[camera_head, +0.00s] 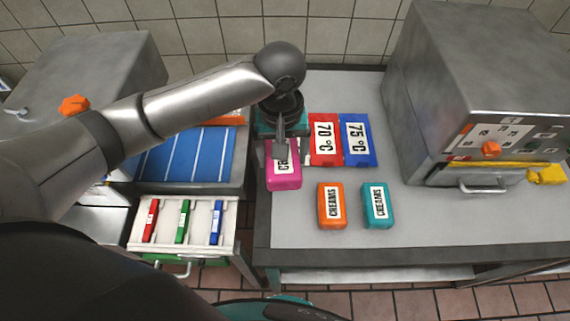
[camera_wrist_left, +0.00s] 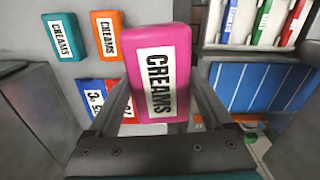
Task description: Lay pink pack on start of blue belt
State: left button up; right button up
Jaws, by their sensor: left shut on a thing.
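The pink pack (camera_head: 284,179), labelled CREAMS, is in the jaws of my left gripper (camera_head: 281,150), near the counter's left edge in the head view. In the left wrist view the pink pack (camera_wrist_left: 158,70) sits between the two fingers and hides part of what lies behind it. My left gripper is shut on it. The blue belt (camera_head: 188,155), with pale cross stripes, lies left of the pack, partly hidden by my left arm. The belt (camera_wrist_left: 258,88) also shows at the right of the left wrist view. My right gripper is not in view.
Orange (camera_head: 331,206) and teal (camera_head: 376,206) packs lie on the grey counter (camera_head: 450,225). Red (camera_head: 325,140) and blue (camera_head: 357,140) temperature plates lie behind them. A white tray (camera_head: 136,238) with coloured sticks stands before the belt. A metal machine (camera_head: 480,75) stands right.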

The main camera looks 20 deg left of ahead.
pick_arm(q)
jog(key=w+a+f+n, duration=0.3)
jog(key=w+a+n, duration=0.15)
jog(key=a, duration=0.25)
jog(key=w+a+f+n, duration=0.2)
jog(key=w+a+n, duration=0.1)
jog(key=a+n, duration=0.25)
jog(key=a+f+n+b, duration=0.1)
jog(key=a+f+n, duration=0.25)
jog(key=a, duration=0.35)
jog(key=a+f+n, duration=0.2)
jog(key=a+n, duration=0.2)
jog(key=a, duration=0.4)
jog(key=shift+m, duration=0.25)
jog(key=f+b, duration=0.4)
jog(key=b, duration=0.1)
jog(key=f+b, duration=0.4)
jog(key=b, duration=0.2)
jog(key=shift+s+f, duration=0.2)
jog(key=shift+f, duration=0.2)
jog(key=o, duration=1.2)
jog(key=shift+r, duration=0.15)
